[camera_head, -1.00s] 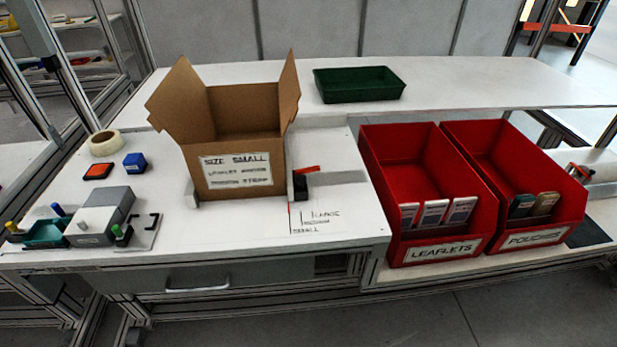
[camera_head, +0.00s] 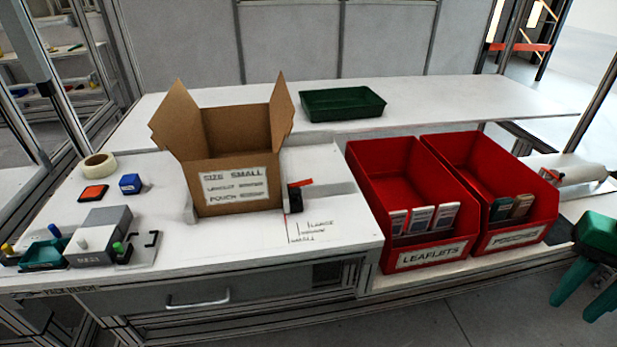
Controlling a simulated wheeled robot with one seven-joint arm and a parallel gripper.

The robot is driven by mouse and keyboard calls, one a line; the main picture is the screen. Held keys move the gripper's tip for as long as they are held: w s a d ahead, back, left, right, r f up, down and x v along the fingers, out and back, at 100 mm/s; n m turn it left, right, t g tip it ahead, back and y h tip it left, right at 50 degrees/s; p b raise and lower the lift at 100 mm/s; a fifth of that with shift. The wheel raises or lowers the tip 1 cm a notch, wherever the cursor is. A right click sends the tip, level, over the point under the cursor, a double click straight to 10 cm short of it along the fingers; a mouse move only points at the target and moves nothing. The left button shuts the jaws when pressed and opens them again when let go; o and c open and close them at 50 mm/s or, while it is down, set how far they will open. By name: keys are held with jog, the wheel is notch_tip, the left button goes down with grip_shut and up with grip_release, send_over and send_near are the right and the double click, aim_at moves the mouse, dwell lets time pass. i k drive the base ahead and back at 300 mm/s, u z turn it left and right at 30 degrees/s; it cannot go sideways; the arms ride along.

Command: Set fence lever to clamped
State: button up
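The fence lever (camera_head: 301,183) is a small red handle on top of a black block (camera_head: 295,201), just right of the open cardboard box. It points right with a slight upward tilt; I cannot tell whether it is clamped. A light grey fence bar (camera_head: 335,188) lies behind and right of it. The cardboard box (camera_head: 240,192), labelled SIZE SMALL, stands upright with flaps up, close beside the block. My gripper (camera_head: 585,300), with green fingers, enters at the lower right edge, partly cut off. Its fingers are apart with nothing between them, far right of the lever.
Red bins marked LEAFLETS (camera_head: 428,256) and, less legibly, POUCHES (camera_head: 512,236) stand between my gripper and the lever. A green tray (camera_head: 342,104) sits at the back. A grey device (camera_head: 98,236), tape roll (camera_head: 98,166) and blue block (camera_head: 130,184) are left. Bench space before the lever is clear.

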aim_at(308, 181)
jog(key=u, duration=0.05)
jog(key=i, duration=1)
jog(key=z, duration=0.05)
